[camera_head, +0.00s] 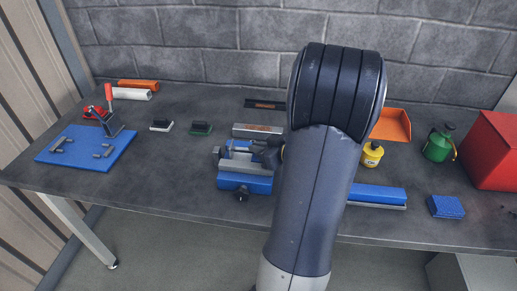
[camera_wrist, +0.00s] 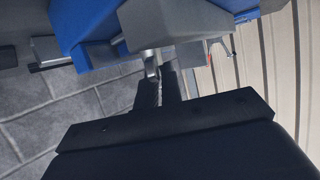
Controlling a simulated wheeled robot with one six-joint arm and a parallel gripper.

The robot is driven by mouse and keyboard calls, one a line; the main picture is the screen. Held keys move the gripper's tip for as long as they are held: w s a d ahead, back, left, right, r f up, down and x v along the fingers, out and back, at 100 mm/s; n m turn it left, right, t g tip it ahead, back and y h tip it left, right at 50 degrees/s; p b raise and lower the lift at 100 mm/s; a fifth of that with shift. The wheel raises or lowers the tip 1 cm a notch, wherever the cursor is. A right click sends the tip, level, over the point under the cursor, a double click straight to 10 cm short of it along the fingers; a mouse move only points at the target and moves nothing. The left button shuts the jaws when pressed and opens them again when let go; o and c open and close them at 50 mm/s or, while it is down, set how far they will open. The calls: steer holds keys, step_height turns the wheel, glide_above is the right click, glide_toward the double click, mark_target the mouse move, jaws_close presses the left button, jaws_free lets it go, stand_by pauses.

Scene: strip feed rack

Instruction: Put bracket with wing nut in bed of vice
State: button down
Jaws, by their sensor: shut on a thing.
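The vice (camera_head: 245,184) is blue with grey jaws and stands near the front of the bench in the head view. It also fills the top of the wrist view (camera_wrist: 85,30), seen close up. My gripper (camera_head: 260,150) is at the vice's right side, partly behind my arm. In the wrist view my gripper's two dark fingers (camera_wrist: 160,88) are close together, shut on a small metallic piece, the bracket with wing nut (camera_wrist: 151,68). It is mostly hidden by the fingers and the vice, so I cannot tell whether it touches the bed.
A blue mat (camera_head: 85,150) with small parts and a red-handled tool lies at left. An orange bin (camera_head: 392,124), yellow bottle (camera_head: 372,155), green can (camera_head: 438,147) and red box (camera_head: 492,150) stand at right. My arm hides the bench middle.

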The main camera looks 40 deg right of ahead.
steer(key=c, duration=2)
jaws_free()
steer(key=shift+f, duration=0.15)
steer(key=o, duration=0.4)
steer(key=shift+o, duration=0.2)
steer(key=shift+r, duration=0.3)
steer(key=p+v, duration=0.1)
steer(key=v, duration=1.1)
steer(key=shift+f, duration=0.2)
